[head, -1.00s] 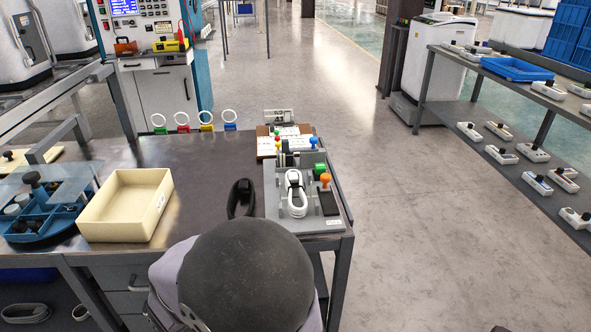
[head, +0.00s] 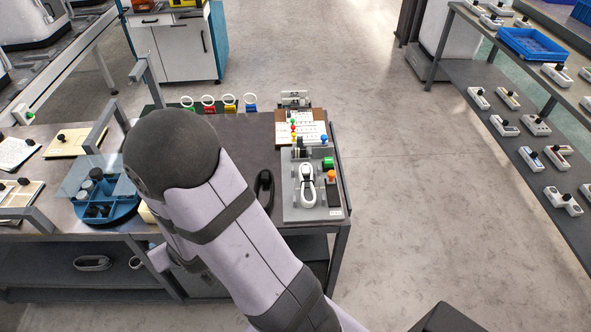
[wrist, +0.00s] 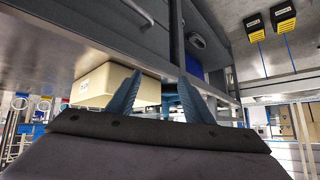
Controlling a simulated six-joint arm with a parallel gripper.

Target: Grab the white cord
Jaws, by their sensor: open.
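The white cord (head: 307,187) lies coiled in a grey fixture tray (head: 291,208) at the right end of the workbench in the head view. My arm stands to the left of it, and my gripper is hidden behind the arm there. In the wrist view my gripper (wrist: 160,76) is open, with two blue fingers apart and nothing between them. It points toward the bench's drawer side and a cream bin (wrist: 95,88). The white cord does not show in the wrist view.
A black cord (head: 265,188) lies just left of the tray. Orange and green knobbed parts stand beside the white cord. A blue round organiser (head: 110,213) is at the left. Several colour-tagged white rings stand at the bench's back edge. Shelves (head: 500,85) stand at the right across open floor.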

